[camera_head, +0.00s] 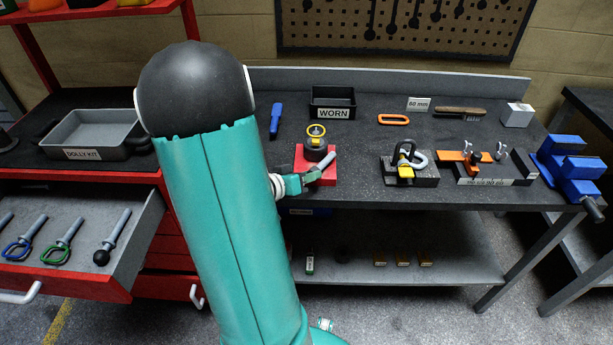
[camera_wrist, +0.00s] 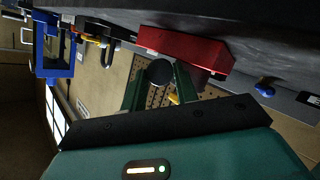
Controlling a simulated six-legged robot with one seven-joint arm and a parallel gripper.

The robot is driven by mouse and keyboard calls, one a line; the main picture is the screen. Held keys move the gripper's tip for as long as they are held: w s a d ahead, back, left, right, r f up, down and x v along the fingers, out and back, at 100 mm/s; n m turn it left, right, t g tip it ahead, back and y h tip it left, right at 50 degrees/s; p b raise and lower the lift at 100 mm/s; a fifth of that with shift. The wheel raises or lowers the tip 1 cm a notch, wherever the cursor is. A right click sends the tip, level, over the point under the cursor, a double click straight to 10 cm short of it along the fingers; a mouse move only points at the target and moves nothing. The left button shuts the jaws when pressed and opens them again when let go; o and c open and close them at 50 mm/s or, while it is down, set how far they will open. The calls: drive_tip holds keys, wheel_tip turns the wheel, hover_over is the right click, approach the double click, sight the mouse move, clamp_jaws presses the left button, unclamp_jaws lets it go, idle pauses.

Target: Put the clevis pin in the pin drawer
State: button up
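The clevis pin (camera_head: 326,161) is a light grey shaft at the front right of the red block (camera_head: 318,182) on the workbench. My gripper (camera_head: 312,177) has its green fingers around the pin, which points up and to the right in the head view. In the wrist view the pin's dark round end (camera_wrist: 160,72) sits between the two fingers, which seem to press on it from both sides. Whether the pin touches the block is unclear. The pin drawer (camera_head: 75,245) stands open at the left, with several ringed or knobbed grey pins in it.
A dark fitting with a yellow ring (camera_head: 316,136) stands on the red block. A WORN tray (camera_head: 333,101) is behind it. Shackle and clamp fixtures (camera_head: 405,170) and a blue vise (camera_head: 572,165) are to the right. My arm hides the space between drawer and bench.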

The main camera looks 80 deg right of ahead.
drive_tip(key=shift+w+a+r, duration=0.1)
drive_tip(key=shift+a, duration=0.05)
drive_tip(key=v, duration=1.1)
drive_tip(key=shift+a+r, duration=0.25)
drive_tip(key=shift+r, duration=0.05)
drive_tip(key=shift+w, duration=0.1)
